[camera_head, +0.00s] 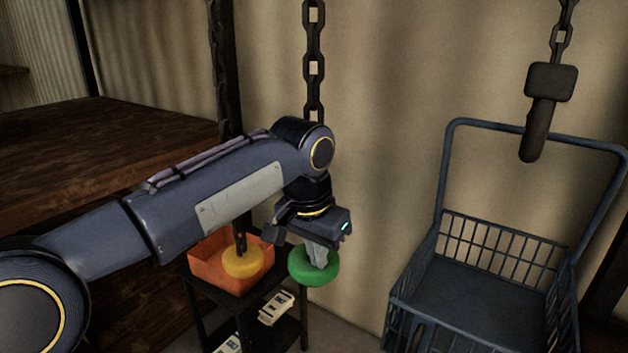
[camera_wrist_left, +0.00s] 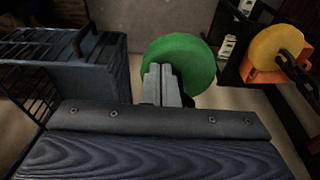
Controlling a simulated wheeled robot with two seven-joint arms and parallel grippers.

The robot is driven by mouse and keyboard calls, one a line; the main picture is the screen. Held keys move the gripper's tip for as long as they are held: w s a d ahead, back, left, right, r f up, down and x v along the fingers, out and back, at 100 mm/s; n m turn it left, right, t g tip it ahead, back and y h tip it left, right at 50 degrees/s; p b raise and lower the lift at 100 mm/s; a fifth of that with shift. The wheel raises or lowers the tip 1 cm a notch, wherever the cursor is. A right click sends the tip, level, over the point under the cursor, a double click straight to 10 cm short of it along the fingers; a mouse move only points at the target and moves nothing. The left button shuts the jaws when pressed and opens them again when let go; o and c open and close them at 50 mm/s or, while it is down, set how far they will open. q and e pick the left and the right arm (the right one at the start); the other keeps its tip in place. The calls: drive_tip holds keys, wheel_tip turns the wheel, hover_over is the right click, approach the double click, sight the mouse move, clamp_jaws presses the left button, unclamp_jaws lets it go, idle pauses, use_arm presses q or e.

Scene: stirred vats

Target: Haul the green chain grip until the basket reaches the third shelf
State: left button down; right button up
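The green chain grip (camera_head: 325,272) is a round green disc below a dark hanging chain (camera_head: 313,70). My left gripper (camera_head: 319,256) reaches down onto it from above, with its pale fingers close together against the disc. The left wrist view shows the fingers (camera_wrist_left: 161,84) shut at the green grip (camera_wrist_left: 190,56); they appear to hold it. The blue-grey wire basket (camera_head: 480,285) hangs at the right under a dark hook block (camera_head: 548,95) on a chain. The basket also shows in the left wrist view (camera_wrist_left: 90,75). My right gripper is not in view.
A yellow disc (camera_head: 243,263) on another chain rests in an orange bin (camera_head: 212,262) on a small dark stand. Papers (camera_head: 276,307) lie on its lower level. Wooden shelves (camera_head: 100,145) fill the left. Open wall lies between the green grip and the basket.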

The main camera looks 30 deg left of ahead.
use_arm(q)
drive_tip(key=shift+s+f+b+x, duration=0.25)
drive_tip(key=shift+s+b+x, duration=0.95)
drive_tip(key=shift+b+x, duration=3.85)
drive_tip(key=p+v, duration=0.3)
drive_tip(key=p, duration=0.1)
drive_tip(key=w+p+v, duration=0.1)
drive_tip(key=p+v, duration=0.2)
drive_tip(key=p, duration=0.1)
drive_tip(key=w+p+v, duration=0.1)
drive_tip(key=p+v, duration=0.3)
drive_tip(key=shift+w+r+p, duration=0.2)
drive_tip(key=shift+r+p, duration=0.1)
drive_tip(key=shift+r, duration=0.05)
drive_tip(key=shift+f, duration=0.15)
